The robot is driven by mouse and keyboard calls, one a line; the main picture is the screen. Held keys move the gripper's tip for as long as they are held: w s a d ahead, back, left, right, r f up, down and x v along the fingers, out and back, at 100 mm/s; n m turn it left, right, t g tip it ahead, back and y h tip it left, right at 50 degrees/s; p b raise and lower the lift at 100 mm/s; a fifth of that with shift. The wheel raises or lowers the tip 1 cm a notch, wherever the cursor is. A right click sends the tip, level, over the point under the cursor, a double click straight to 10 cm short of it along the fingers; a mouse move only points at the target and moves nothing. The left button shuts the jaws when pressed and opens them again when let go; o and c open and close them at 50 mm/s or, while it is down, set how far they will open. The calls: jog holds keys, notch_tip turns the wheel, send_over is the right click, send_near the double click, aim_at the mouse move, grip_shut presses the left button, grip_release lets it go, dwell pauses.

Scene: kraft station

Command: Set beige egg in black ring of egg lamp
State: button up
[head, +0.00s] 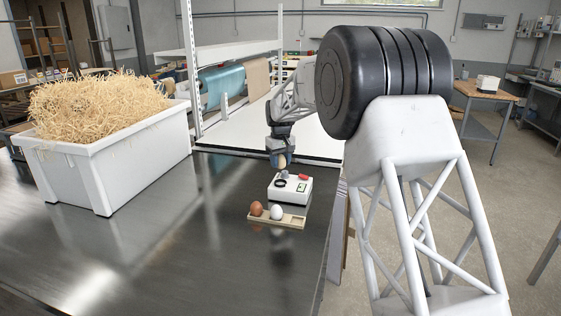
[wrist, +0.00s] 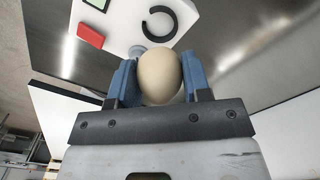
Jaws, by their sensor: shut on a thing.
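The beige egg (wrist: 160,76) is held between the two blue fingers of my gripper (wrist: 160,85) in the wrist view. In the head view my gripper (head: 281,160) is small, with the beige egg (head: 282,161) at its tip above the egg lamp. The egg lamp (head: 290,190) is a white box on the metal table, with a red part and a small display on top. Its black ring (wrist: 158,22) looks empty in the wrist view and lies beyond the egg. The egg is apart from the ring. The egg's lower end is hard to make out in the head view.
A wooden tray (head: 291,222) in front of the lamp holds a brown egg (head: 256,209) and a white egg (head: 277,212). A large white bin (head: 75,165) of straw stands at the left. The metal table (head: 200,235) between is clear.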

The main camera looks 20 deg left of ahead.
aim_at(280, 184)
jog(key=shift+f, duration=0.2)
jog(key=shift+f, duration=2.55)
jog(key=shift+f, duration=0.75)
dwell(1.0)
jog(key=o, duration=0.8)
jog(key=shift+r, duration=0.1)
jog(key=shift+r, duration=3.9)
